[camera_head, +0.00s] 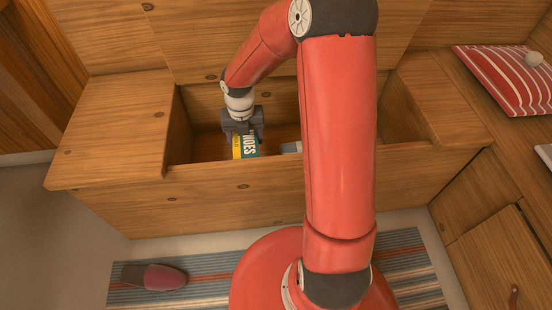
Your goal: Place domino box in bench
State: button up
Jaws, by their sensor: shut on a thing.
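The domino box (246,147), yellow, white and teal with large lettering, is inside the open compartment of the wooden bench (255,200). My gripper (243,133) points down into the compartment and is shut on the upper part of the box. The box hangs or stands below the jaws; I cannot tell whether it touches the compartment floor. My arm hides the right part of the compartment.
A striped cushion (505,80) lies on the right-hand seat. A dark red slipper (153,277) is on the striped rug (205,287).

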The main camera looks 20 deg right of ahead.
notch_tip(320, 180, down, 13)
jog(key=b, duration=0.3)
jog(key=shift+r, duration=0.2)
jog(key=w, duration=0.2)
jog(key=w+d, duration=0.1)
jog(key=w, duration=0.1)
jog(key=shift+w+d+f+b, duration=0.1)
jog(key=shift+b, duration=0.3)
jog(key=shift+f, duration=0.6)
jog(key=o, duration=1.2)
jog(key=shift+s+f, duration=0.1)
jog(key=shift+s, duration=0.1)
jog(key=shift+c, duration=0.2)
